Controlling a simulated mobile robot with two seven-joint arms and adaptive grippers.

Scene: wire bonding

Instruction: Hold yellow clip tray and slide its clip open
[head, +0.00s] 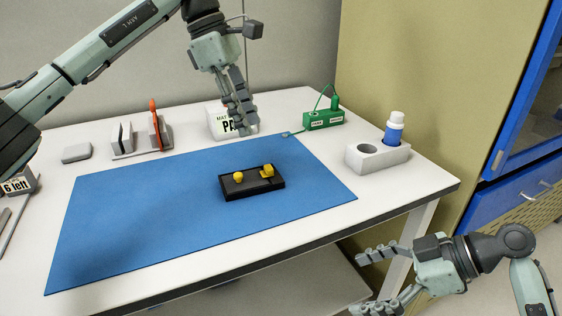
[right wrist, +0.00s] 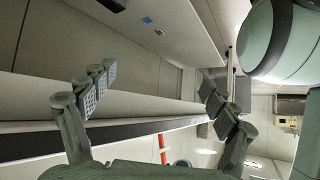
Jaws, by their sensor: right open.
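The clip tray is a small black block (head: 240,188) with two yellow parts on top, lying on the blue mat (head: 130,220). One yellow knob (head: 238,176) is at its left and a yellow clip (head: 267,170) at its right end. My left gripper (head: 243,122) hangs above and behind the tray, pointing down, apart from it; its fingers look close together, but I cannot tell whether they are shut. My right gripper (head: 362,283) is open and empty in front of the table's right edge; its spread fingers (right wrist: 155,108) also show in the right wrist view.
A white labelled box (head: 222,122) stands behind the mat, near my left gripper. A green box (head: 322,120) with a cable and a grey holder (head: 365,160) with a blue-and-white bottle (head: 394,128) stand right. The mat around the tray is clear.

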